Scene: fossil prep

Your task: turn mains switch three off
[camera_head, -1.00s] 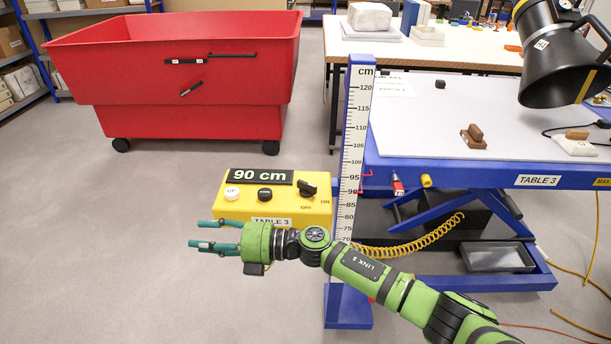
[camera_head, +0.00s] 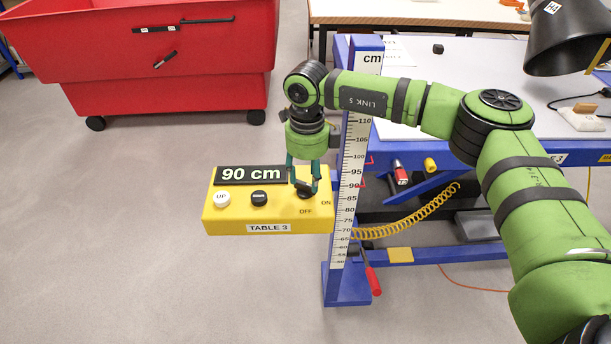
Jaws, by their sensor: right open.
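The yellow control box (camera_head: 220,221) labelled TABLE 3 is beside the blue post, left of it, in the head view. Its black rotary switch (camera_head: 304,195) sits at the right end of its top, above the OFF and ON marks. My right gripper (camera_head: 303,189) points down over this switch, open, with its teal fingers around the knob. The fingers partly hide the knob, so its direction cannot be told. Whether they touch it is unclear. My left gripper is out of view.
A white UP button (camera_head: 221,199), a black button (camera_head: 259,199) and a 90 cm display (camera_head: 250,175) share the box. A height ruler (camera_head: 349,200) stands close to its right. A red wheeled bin (camera_head: 160,75) is behind. The floor to the left is clear.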

